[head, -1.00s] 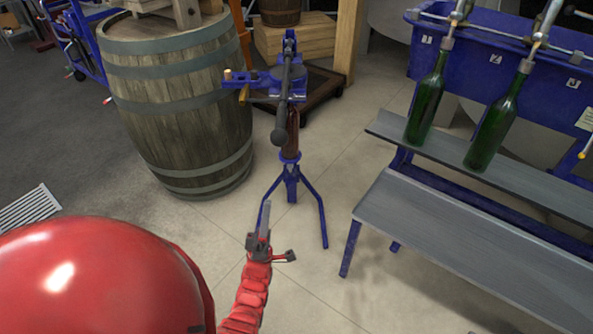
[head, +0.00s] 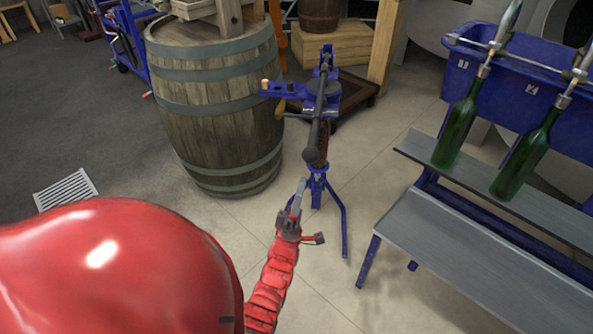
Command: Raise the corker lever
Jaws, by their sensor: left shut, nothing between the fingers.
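The blue floor corker (head: 317,177) stands upright on its splayed legs at the middle of the head view. Its dark grey lever (head: 319,105) points down toward me, with the rounded knob (head: 313,156) at its lower end. A brown bottle (head: 323,142) shows partly behind the knob. My left gripper (head: 300,186) is shut and empty. In the picture it is just below and left of the knob, and it looks apart from the lever. My right gripper is not in view.
A large wooden barrel (head: 217,115) stands left of the corker. At the right are a grey bench (head: 470,255) and a blue filler (head: 517,85) with green bottles (head: 457,130). A floor grate (head: 66,190) lies at far left. Tiled floor around the corker is clear.

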